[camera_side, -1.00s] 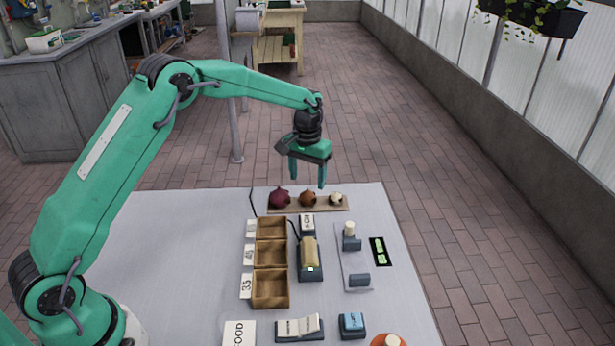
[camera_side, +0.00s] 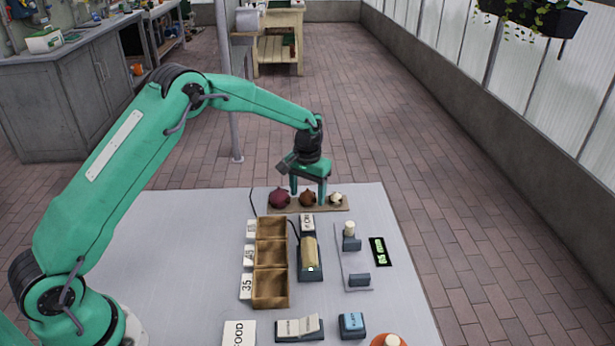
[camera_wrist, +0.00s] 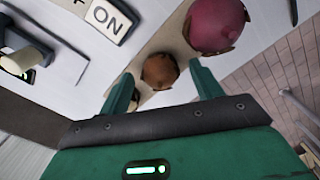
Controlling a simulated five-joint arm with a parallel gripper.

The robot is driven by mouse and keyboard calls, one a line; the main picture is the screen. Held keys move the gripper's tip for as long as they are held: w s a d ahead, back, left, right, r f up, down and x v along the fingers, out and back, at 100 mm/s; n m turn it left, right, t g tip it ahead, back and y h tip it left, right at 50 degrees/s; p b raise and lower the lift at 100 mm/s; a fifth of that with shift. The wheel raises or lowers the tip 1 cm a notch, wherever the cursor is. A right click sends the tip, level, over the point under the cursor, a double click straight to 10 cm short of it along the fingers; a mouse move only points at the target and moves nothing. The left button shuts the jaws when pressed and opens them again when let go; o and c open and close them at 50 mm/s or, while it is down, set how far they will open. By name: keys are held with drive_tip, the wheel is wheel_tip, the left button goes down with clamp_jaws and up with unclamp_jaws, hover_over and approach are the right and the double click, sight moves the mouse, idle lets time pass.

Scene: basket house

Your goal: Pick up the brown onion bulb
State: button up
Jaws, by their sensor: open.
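The brown onion bulb (camera_side: 307,199) sits in the middle of a tan board (camera_side: 340,208) at the table's far edge, between a dark red bulb (camera_side: 280,198) and a small whitish bulb (camera_side: 336,198). My green gripper (camera_side: 308,198) is open, with its fingers at or just above bulb height around the brown onion. In the wrist view the brown onion (camera_wrist: 160,71) lies ahead between the two open fingertips (camera_wrist: 164,80), with no visible contact. The dark red bulb (camera_wrist: 215,25) is close to the right finger there. The whitish bulb is mostly hidden by the left finger.
A wooden three-compartment box (camera_side: 270,262) stands in front of the board, with number cards on its left. A device with a yellowish roll (camera_side: 310,255) and a white label block (camera_side: 307,222) stand beside it. A black display (camera_side: 380,251) lies to the right. The table's left is clear.

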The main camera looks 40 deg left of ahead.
sight(308, 191)
drive_tip(key=shift+c, duration=0.5)
drive_tip(key=c, duration=1)
drive_tip(key=shift+o, duration=0.2)
drive_tip(key=shift+r, duration=0.15)
drive_tip(key=shift+r, duration=0.5)
wheel_tip(308, 191, up, 3)
drive_tip(key=shift+d+r, duration=0.15)
drive_tip(key=s+d+r, duration=0.6)
drive_tip(key=d, duration=0.3)
drive_tip(key=shift+d+r, duration=0.25)
drive_tip(key=shift+d, duration=0.15)
